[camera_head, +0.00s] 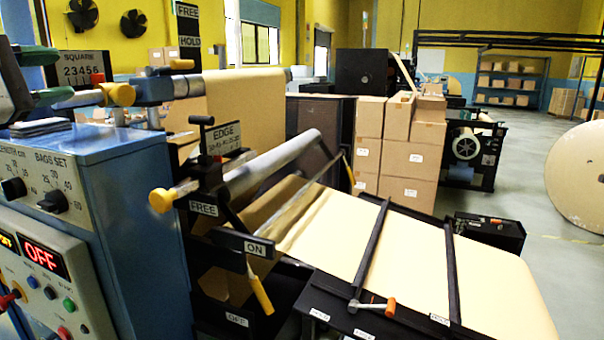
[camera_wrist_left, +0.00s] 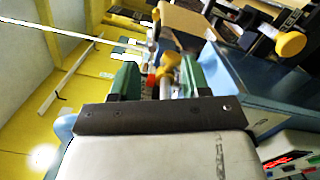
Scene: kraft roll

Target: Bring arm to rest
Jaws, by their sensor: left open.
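My left gripper (camera_head: 44,77) is at the far left of the head view, above the blue machine cabinet (camera_head: 130,185). Its green fingers also show in the left wrist view (camera_wrist_left: 158,80), spread apart. A yellow knob (camera_head: 120,94) on the end of a metal roller is just right of the fingers in the head view. In the wrist view the yellow and red roller end (camera_wrist_left: 170,60) shows between the fingers, seemingly beyond them. I see nothing clamped in the gripper. My right gripper is in neither view.
The control panel (camera_head: 45,270) with a red OFF display is below the gripper. A lower roller with a yellow knob (camera_head: 162,200) and a sloped bed of kraft paper (camera_head: 400,255) stand to the right. Stacked cartons (camera_head: 405,150) are behind. Open floor lies at right.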

